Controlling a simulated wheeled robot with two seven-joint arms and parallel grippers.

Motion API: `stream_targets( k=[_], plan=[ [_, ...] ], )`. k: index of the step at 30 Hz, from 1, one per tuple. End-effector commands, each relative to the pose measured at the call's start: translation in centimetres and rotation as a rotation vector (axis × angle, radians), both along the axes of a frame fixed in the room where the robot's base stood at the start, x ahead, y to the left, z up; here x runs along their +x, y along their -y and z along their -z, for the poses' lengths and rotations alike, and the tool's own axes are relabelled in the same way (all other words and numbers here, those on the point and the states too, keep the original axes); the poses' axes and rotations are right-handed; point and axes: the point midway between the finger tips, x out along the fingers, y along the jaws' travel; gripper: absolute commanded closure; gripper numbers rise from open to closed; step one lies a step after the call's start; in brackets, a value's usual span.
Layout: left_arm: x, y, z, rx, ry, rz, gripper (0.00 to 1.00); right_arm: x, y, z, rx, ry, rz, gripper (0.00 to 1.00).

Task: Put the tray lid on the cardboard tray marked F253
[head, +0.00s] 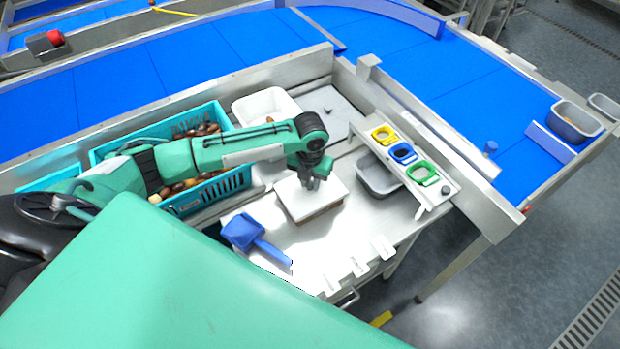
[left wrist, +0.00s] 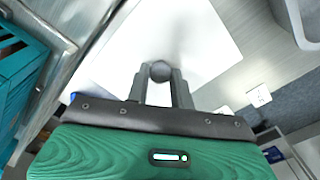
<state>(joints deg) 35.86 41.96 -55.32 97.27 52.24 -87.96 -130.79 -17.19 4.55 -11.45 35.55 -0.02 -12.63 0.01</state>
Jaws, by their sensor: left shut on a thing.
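The white tray lid (head: 291,196) is over the brown cardboard tray (head: 318,214) on the steel table. It looks level and lined up with the tray; whether it touches the rim I cannot tell. My left gripper (head: 314,184) reaches down onto the lid's middle. In the left wrist view my left gripper (left wrist: 160,75) is shut on the round grey knob of the lid (left wrist: 200,45). The lid hides the tray's inside, and no F253 mark is readable. My right gripper is not in view.
A blue scoop (head: 242,231) lies left of the tray. A teal crate (head: 237,181) of dates and a white tub (head: 259,103) stand behind. A grey bin (head: 373,178) and a rack with yellow, blue and green rings (head: 403,153) are at the right. White tags (head: 358,267) line the front edge.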

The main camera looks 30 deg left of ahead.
Motion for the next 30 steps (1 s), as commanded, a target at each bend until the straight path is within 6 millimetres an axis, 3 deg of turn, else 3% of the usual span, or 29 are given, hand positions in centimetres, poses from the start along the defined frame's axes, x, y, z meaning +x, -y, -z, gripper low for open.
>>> stream_targets(
  k=[30],
  plan=[
    [0.05,0.03,0.39,0.000,0.000,0.000,0.98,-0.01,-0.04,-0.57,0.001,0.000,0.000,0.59]
  ],
)
